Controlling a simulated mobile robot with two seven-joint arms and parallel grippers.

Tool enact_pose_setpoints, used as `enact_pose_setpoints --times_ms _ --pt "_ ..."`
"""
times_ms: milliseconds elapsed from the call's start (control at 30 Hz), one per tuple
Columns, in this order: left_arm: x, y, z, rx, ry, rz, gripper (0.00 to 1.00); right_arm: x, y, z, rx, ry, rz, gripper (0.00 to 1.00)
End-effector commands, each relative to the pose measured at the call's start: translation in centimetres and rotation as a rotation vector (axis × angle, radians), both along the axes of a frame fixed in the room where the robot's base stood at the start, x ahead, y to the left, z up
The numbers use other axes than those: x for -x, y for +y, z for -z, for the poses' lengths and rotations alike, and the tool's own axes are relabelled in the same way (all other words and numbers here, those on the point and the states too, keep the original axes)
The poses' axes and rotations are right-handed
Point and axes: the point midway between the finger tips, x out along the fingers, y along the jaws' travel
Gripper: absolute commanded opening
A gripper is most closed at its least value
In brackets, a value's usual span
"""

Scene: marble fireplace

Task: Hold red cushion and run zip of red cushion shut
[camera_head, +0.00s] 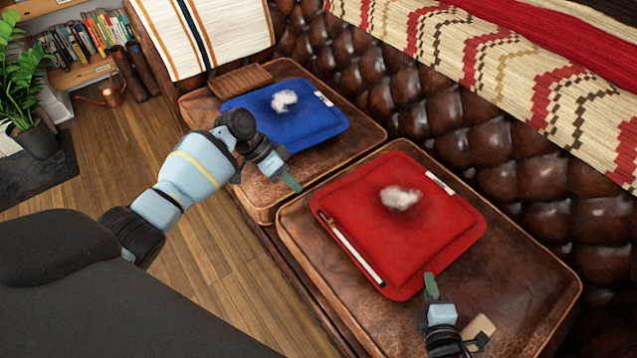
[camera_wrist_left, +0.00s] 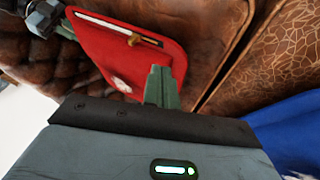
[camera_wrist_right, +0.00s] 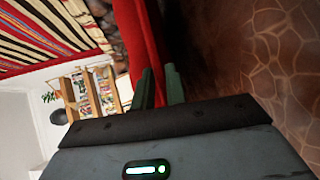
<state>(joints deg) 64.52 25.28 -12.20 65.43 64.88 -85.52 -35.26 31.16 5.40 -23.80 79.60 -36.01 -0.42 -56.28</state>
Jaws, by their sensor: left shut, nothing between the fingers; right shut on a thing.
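The red cushion (camera_head: 415,250) lies flat on the right leather seat, with a white fluffy tuft and a dark smudge on top. The zip (camera_head: 352,250) shows as a long pale strip along its left edge. A small orange-brown pull (camera_head: 324,216) sits at the strip's far end; it also shows in the left wrist view (camera_wrist_left: 146,41). My left gripper (camera_head: 291,184) is shut and empty, left of the cushion's far left corner and apart from the pull. My right gripper (camera_head: 431,285) is shut on the cushion's near right edge; the exact contact is partly hidden.
A blue cushion (camera_head: 310,126) with a similar tuft lies on the left leather seat (camera_head: 262,205), near my left gripper. A brown ribbed object (camera_head: 240,80) lies behind it. The tufted sofa back (camera_head: 440,115) rises behind both seats.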

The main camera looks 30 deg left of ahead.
Motion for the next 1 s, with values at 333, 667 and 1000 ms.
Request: enact_pose_setpoints --times_ms 333,667,1000 --pt "-0.7 -3.5 4.5 0.003 0.002 0.000 0.00 0.1 0.0 0.2 0.003 0.004 0.000 0.00" --pt "0.0 -6.1 5.8 -0.001 0.000 0.001 0.00 0.1 0.0 0.2 0.003 0.004 0.000 0.00" --pt "1.0 -7.9 5.7 0.000 0.000 0.000 0.00 0.1 -0.1 0.2 0.003 0.004 0.001 0.00"
